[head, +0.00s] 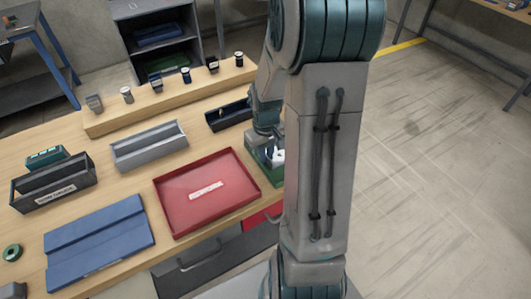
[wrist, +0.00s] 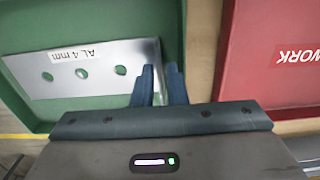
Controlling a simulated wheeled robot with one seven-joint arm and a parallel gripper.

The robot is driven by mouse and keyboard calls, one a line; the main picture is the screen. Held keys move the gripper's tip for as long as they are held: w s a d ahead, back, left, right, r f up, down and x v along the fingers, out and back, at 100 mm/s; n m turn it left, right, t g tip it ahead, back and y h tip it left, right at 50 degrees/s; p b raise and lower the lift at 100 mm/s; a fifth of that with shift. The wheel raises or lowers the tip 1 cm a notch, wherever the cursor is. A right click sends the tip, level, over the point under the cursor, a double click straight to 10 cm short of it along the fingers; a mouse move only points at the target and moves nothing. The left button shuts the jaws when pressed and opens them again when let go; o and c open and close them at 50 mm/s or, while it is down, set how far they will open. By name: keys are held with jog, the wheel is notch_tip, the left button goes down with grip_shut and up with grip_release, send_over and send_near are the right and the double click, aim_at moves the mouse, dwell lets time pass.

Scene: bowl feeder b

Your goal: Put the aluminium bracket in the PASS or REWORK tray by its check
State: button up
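The aluminium bracket (wrist: 85,73) is a flat grey plate with several holes and an "AL 4 mm" label. It lies in a green tray (wrist: 100,15) in the wrist view, with a narrow upright edge at its right end. My gripper (wrist: 161,85) is at that end, its two blue fingers apart on either side of the edge, with a gap showing. In the head view my arm hides most of the green tray (head: 254,158) and the fingers. The red REWORK tray (head: 170,216) is left of the green one; it looks empty. No PASS label is readable.
A grey open bin (head: 150,150), a dark labelled bin (head: 55,190), a blue folded mat (head: 100,245) and a small dark tray (head: 228,118) are on the wooden bench. Several small parts stand on a raised back shelf (head: 165,97). Bare wood separates the trays.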

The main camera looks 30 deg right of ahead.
jog(key=shift+r, duration=0.6)
notch_tip(320, 180, up, 11)
jog(key=s+a+r+t, duration=0.3)
jog(key=s+a+r, duration=0.1)
jog(key=s+a, duration=0.8)
jog(key=shift+s+a+r, duration=0.15)
jog(key=shift+s+r, duration=0.05)
jog(key=shift+s, duration=0.25)
